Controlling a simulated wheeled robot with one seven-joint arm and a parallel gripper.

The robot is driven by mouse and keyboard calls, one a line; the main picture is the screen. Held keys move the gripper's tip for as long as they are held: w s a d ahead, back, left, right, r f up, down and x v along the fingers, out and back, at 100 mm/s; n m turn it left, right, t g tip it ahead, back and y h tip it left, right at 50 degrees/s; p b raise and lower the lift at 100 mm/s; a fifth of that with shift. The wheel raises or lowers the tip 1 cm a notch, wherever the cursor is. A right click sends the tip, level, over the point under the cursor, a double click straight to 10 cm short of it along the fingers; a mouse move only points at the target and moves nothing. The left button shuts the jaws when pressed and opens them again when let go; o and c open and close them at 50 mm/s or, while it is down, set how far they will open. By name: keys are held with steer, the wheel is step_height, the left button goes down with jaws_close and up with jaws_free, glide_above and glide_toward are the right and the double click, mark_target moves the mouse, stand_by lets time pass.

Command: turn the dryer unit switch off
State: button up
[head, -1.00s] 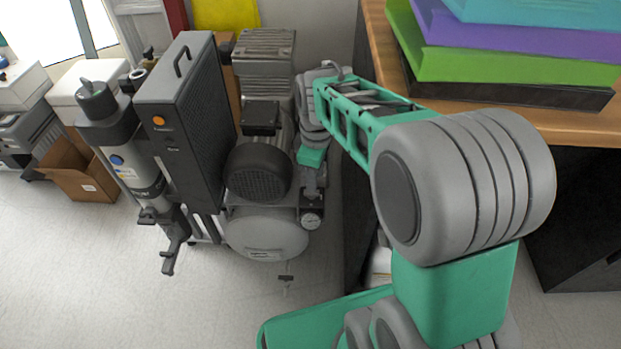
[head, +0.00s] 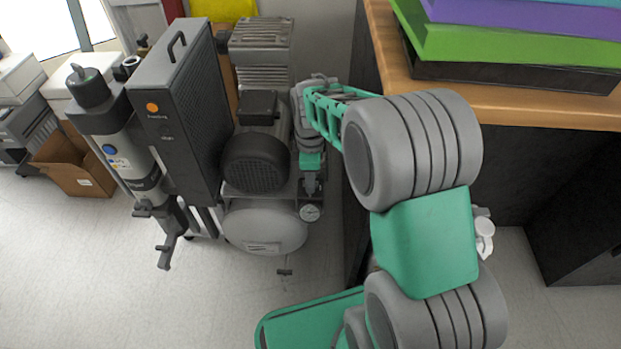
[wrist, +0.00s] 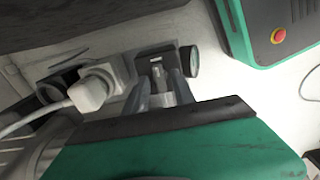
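The dryer unit appears to be the tall dark box (head: 180,120) at left in the head view, with an orange round button or lamp on its front and a grey cylinder (head: 135,155) beside it. I cannot surely pick out its switch. My gripper (head: 311,188) points down at the right side of the compressor, just above a round pressure gauge (head: 310,212). In the wrist view my gripper (wrist: 168,88) has its two fingers apart. A small dark block with a pale patch (wrist: 159,70) shows between and beyond the fingertips; contact cannot be told.
The compressor motor (head: 256,160) and its pale tank (head: 265,230) stand left of my gripper. A wooden desk (head: 500,110) with stacked folders is close on the right. A white plug with a cable (wrist: 92,92) is left of the fingers in the wrist view. Floor at front left is clear.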

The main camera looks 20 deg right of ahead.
jaws_close()
steer(key=shift+r+m+p, duration=0.15)
steer(key=shift+m+p, duration=0.25)
steer(key=shift+p, duration=0.2)
steer(key=shift+r+m+p, duration=0.15)
steer(key=shift+m+p, duration=0.75)
steer(key=shift+p, duration=0.3)
steer(key=m+p, duration=0.3)
steer(key=shift+m, duration=0.3)
steer(key=m+p, duration=0.4)
steer(key=m, duration=0.2)
steer(key=shift+p, duration=0.4)
steer(key=m, duration=0.2)
steer(key=m+p, duration=0.1)
steer(key=m, duration=0.1)
steer(key=m+p, duration=0.1)
steer(key=shift+f+m, duration=0.25)
steer(key=shift+m, duration=0.15)
